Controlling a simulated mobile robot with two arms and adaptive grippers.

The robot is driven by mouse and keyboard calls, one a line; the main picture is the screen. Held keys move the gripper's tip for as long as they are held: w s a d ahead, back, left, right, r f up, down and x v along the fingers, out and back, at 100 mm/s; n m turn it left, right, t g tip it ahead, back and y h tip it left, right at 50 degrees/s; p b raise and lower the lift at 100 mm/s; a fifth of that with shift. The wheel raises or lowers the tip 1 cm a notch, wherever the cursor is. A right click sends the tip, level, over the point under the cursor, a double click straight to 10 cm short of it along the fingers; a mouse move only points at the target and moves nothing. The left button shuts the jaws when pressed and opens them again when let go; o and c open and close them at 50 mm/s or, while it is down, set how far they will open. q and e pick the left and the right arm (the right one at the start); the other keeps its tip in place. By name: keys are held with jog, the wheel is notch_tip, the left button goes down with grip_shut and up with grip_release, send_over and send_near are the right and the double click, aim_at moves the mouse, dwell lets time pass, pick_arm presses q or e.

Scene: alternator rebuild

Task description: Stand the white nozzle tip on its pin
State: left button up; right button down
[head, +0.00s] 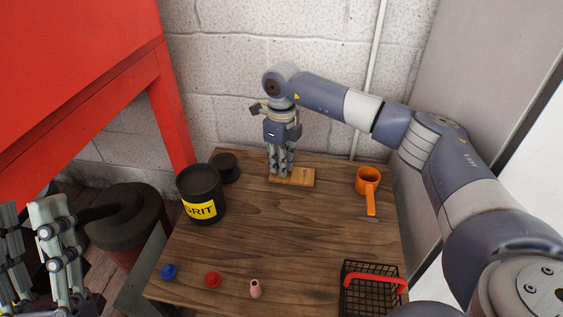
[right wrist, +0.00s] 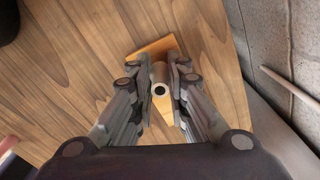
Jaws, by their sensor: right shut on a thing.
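My right gripper (head: 280,168) reaches down over a small wooden block (head: 303,179) at the back of the table. In the right wrist view its fingers (right wrist: 160,80) are shut on the nozzle tip (right wrist: 160,76), a pale tube whose open end with a dark hole faces the camera. The block also shows under the tip in the right wrist view (right wrist: 152,50). The pin is hidden, and I cannot tell whether the tip touches the block. In the head view the fingers hide the tip. My left gripper (head: 40,250) is open and empty at the lower left.
A black grit tub (head: 198,182) and a dark lid (head: 226,168) stand left of the block. An orange cup (head: 368,183) is at right. Blue (head: 169,271), red (head: 213,280) and pink (head: 256,289) parts and a wire basket (head: 362,295) lie in front. The table's middle is clear.

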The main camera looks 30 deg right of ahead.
pick_arm(q)
jog(key=shift+w+f+g, duration=0.3)
jog(key=shift+w+f, duration=0.1)
jog(key=shift+w, duration=0.15)
dwell(0.7)
dwell(0.3)
pick_arm(e)
jog(key=c, duration=1.9)
grip_release()
pick_arm(q)
jog(key=shift+d, duration=0.1)
pick_arm(e)
jog(key=shift+r+p, duration=0.15)
jog(key=shift+p, duration=0.15)
pick_arm(q)
jog(key=shift+w+d+f+g+y+p, duration=0.15)
jog(key=shift+w+f+g+y+p, duration=0.4)
jog(key=shift+w+f+g, duration=0.95)
pick_arm(e)
jog(key=shift+r, duration=0.4)
